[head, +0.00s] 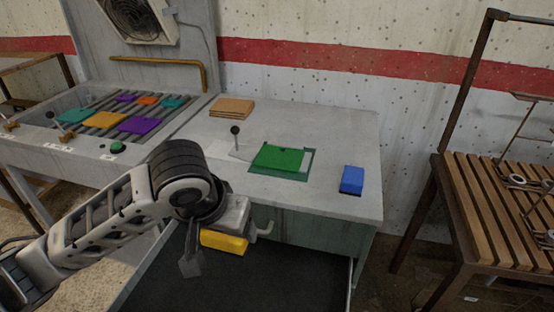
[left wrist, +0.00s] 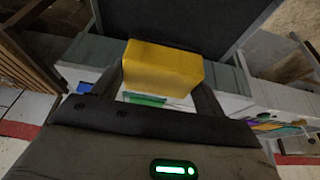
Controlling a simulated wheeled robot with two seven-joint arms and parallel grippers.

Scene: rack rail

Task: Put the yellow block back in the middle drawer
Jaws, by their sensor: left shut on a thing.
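The yellow block (head: 223,242) is held by my left gripper (head: 218,230) above an open drawer (head: 240,284) with a dark floor. In the left wrist view the yellow block (left wrist: 162,68) sits between the two fingers of my left gripper (left wrist: 162,85), which is shut on it. The dark drawer floor (left wrist: 190,18) shows beyond the block. The drawer extends out from the front of the grey workbench (head: 345,130). Whether it is the middle one cannot be told. My right gripper is not in view.
On the bench top lie a green block (head: 280,157) on a marked patch, a blue block (head: 352,180) and a brown stack (head: 232,108). A roller tray (head: 85,118) with several coloured pieces is at the left. A slatted wooden rack (head: 490,210) stands at the right.

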